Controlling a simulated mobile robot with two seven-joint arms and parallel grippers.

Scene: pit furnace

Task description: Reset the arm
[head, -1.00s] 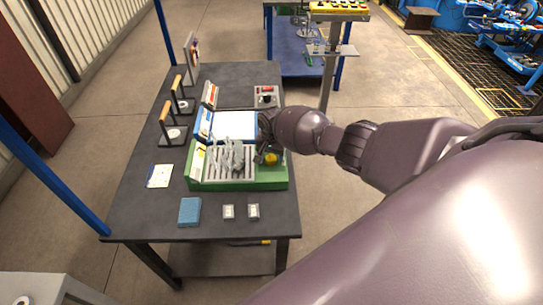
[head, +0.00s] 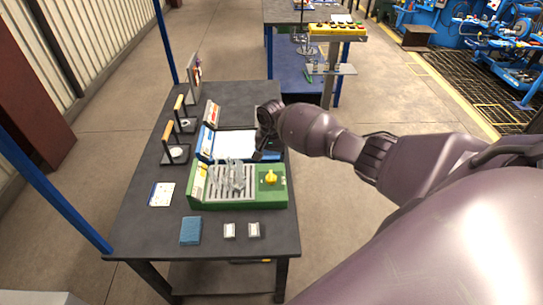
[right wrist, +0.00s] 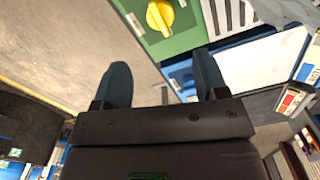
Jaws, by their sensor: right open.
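My right arm reaches in from the right in the head view. Its gripper (head: 262,152) hangs over the right side of the dark table (head: 130,218), beside the blue-edged tray with a white surface (head: 232,144). In the right wrist view the two fingers of the right gripper (right wrist: 162,82) stand wide apart, with nothing between them. The green station (head: 240,200) with a ribbed top, grey pieces and a yellow knob (head: 270,178) is nearer the front. The knob also shows in the right wrist view (right wrist: 160,15), ahead of the fingers. My left gripper is not in view.
Two wooden-handled stands (head: 175,152) (head: 185,122) are at the table's left. A blue block (head: 190,231) and two small white blocks (head: 229,230) (head: 254,230) lie in front. A button panel (head: 338,30) stands behind. Floor is open right of the table.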

